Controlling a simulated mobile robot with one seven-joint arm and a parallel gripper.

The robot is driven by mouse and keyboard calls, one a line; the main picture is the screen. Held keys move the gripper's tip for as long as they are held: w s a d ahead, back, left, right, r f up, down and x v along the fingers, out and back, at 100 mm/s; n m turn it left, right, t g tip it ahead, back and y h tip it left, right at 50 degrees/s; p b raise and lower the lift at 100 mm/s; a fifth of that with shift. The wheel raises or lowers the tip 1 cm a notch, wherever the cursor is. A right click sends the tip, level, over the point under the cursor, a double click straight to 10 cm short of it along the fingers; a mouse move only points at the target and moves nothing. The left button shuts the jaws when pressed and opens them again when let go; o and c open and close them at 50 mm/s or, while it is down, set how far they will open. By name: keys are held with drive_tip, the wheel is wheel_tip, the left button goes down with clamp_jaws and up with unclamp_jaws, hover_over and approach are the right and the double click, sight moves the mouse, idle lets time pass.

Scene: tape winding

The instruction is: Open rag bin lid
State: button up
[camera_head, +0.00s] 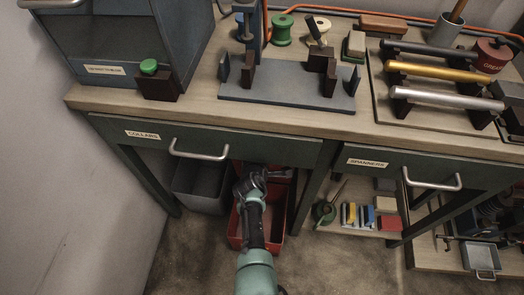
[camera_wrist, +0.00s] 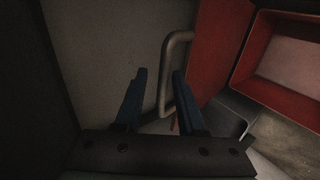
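The red bin (camera_head: 238,228), which I take for the rag bin, stands on the floor under the bench, partly hidden by my arm. My gripper (camera_head: 252,178) reaches over it, dark against shadow. In the wrist view a red panel (camera_wrist: 218,48), seemingly its lid, carries a bent grey bar handle (camera_wrist: 166,75). The two blue fingers of my gripper (camera_wrist: 158,78) are apart. The handle's bar shows in the gap between them, nearer the right finger; whether it touches cannot be told. A red open-topped box shape (camera_wrist: 245,88) lies to the right.
A grey bin (camera_head: 198,188) stands left of the red bin. The collars drawer (camera_head: 230,145) overhangs from above, and a bench leg (camera_head: 308,195) is close on the right. A low shelf (camera_head: 345,228) with small items lies beyond. The floor in front is clear.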

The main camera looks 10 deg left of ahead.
drive_tip(key=shift+s+f, duration=0.15)
drive_tip(key=shift+f, duration=0.05)
drive_tip(key=p+v, duration=0.9)
drive_tip(key=v, duration=0.4)
drive_tip(key=shift+r, duration=0.15)
drive_tip(key=shift+c, duration=0.3)
